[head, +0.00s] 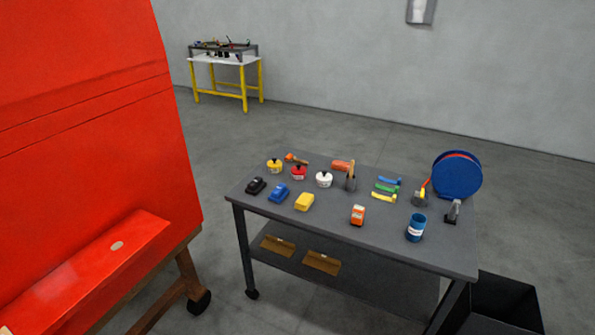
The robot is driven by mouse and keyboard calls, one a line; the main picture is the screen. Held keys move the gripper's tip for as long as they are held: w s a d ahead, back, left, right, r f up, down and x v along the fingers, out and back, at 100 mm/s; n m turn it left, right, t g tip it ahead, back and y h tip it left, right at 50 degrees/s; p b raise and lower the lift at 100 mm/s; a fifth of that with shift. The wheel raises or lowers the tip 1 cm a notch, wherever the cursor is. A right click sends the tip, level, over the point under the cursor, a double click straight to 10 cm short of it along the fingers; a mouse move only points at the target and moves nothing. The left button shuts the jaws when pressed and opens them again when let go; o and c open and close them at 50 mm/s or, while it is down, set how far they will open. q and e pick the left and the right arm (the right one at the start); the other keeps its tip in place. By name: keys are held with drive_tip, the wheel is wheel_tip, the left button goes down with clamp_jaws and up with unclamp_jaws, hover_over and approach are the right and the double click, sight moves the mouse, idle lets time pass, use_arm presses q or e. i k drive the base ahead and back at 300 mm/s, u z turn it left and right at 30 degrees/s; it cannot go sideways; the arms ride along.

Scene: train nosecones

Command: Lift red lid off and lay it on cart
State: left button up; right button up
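The red lid (298,170) sits on a small white tub on the cart, with a dark knob on its top. The tub stands between a tub with a yellow lid (274,166) and a tub with a white lid (323,177). The cart (390,249) is a dark grey table with a lower shelf and wheels. Neither of my grippers shows in the head view.
An orange-white box (358,214), blue can (415,228) and blue reel (457,176) stand rightward. A large red panel (90,120) fills the left. Bare cart top lies along the front.

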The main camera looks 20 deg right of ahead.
sight(299, 170)
drive_tip(key=z, duration=0.8)
drive_tip(key=i, duration=1.9)
drive_tip(key=u, duration=1)
